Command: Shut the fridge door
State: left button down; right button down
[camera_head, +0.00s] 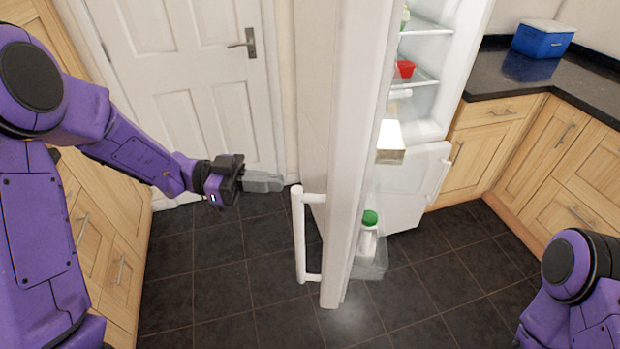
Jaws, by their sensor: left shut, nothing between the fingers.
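The white fridge door (342,160) stands wide open, seen nearly edge-on in the middle of the head view. Its white bar handle (299,235) is on the left side, low down. The fridge body (455,60) is behind and to the right, with its inside showing shelves and a red tub (405,68). A bottle with a green cap (369,232) is in a door shelf. My left gripper (280,183) is shut and empty, just left of the handle's top and apparently apart from it. My right arm shows at the lower right; its gripper is out of view.
A white room door (190,80) is behind my left arm. Wooden cupboards stand at the left (100,250) and right (560,140). A blue cool box (543,38) sits on the dark worktop (585,85). The dark tiled floor (235,290) is clear around the fridge door.

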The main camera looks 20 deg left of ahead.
pick_arm(q)
jog(key=p+x, duration=0.2)
jog(key=x, duration=0.6)
jog(key=shift+s, duration=0.15)
